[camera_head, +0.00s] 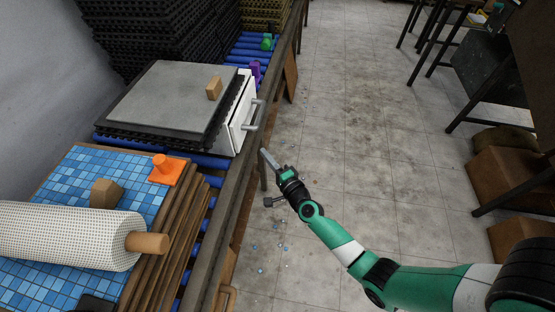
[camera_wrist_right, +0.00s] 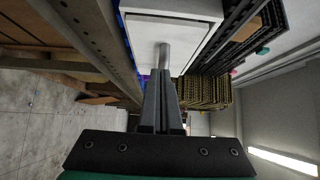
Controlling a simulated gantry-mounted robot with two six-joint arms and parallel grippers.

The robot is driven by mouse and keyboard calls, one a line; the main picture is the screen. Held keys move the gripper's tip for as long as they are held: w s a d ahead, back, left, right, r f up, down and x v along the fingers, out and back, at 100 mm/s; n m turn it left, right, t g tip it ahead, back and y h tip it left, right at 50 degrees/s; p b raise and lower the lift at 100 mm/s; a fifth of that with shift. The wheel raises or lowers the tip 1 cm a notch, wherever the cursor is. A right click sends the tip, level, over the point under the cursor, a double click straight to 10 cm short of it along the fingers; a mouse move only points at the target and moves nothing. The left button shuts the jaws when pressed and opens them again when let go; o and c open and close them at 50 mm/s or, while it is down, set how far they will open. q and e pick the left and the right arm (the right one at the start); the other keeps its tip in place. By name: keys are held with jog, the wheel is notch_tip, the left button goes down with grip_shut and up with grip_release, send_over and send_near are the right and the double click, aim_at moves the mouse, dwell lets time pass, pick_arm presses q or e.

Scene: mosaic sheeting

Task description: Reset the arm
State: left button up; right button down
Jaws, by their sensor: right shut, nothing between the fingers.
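My right gripper (camera_head: 266,157) is in the aisle beside the bench's edge, over the floor, with its arm coming in from the lower right. Its fingers are together and empty; they also show in the right wrist view (camera_wrist_right: 161,100). A white box front with a metal bar handle (camera_head: 250,115) stands on the bench just beyond the fingertips. In the right wrist view the handle (camera_wrist_right: 163,55) lies in line with the fingertips, and the gripper appears apart from it. My left gripper is out of view.
The box has a grey slab lid (camera_head: 165,95) with a small wood block (camera_head: 214,89). Blue mosaic sheeting (camera_head: 75,175), a white mosaic roll (camera_head: 70,235) and an orange stamp-like piece (camera_head: 166,171) lie on the left. The aisle floor (camera_head: 380,130) is largely clear.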

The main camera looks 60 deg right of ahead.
jog(key=v, duration=0.4)
jog(key=shift+w, duration=0.1)
